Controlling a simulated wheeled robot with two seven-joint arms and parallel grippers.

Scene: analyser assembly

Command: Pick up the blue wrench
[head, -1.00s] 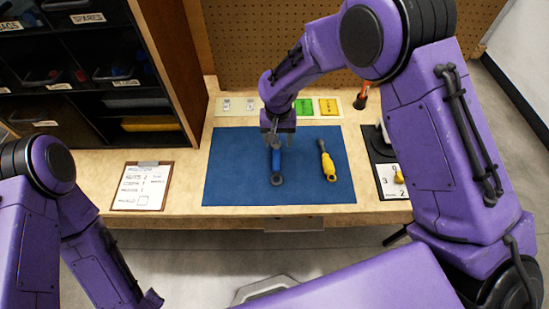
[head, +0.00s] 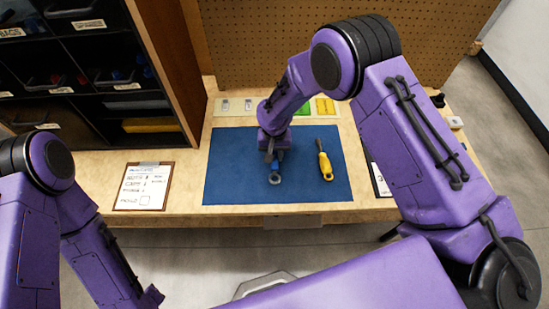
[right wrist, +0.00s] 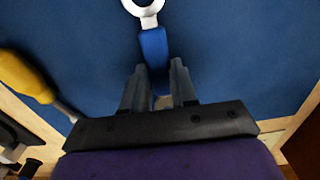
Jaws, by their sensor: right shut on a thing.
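The blue wrench (head: 275,177) lies on the blue mat (head: 230,172), its grey ring end toward the front edge. My right gripper (head: 272,155) is over the mat and shut on the wrench handle. In the right wrist view, the two fingers (right wrist: 159,82) sit on either side of the blue handle (right wrist: 154,45), and the grey ring end (right wrist: 143,5) sticks out ahead. The far end of the wrench is hidden under the gripper. I cannot tell whether the wrench touches the mat. My left arm is at the lower left of the head view; its fingers do not show clearly.
A yellow-handled screwdriver (head: 325,165) lies on the mat to the right of the wrench. A clipboard (head: 143,187) lies left of the mat. Labelled cards (head: 235,106) line the back, before a pegboard (head: 250,45). A dark shelf of bins (head: 90,75) stands at the left.

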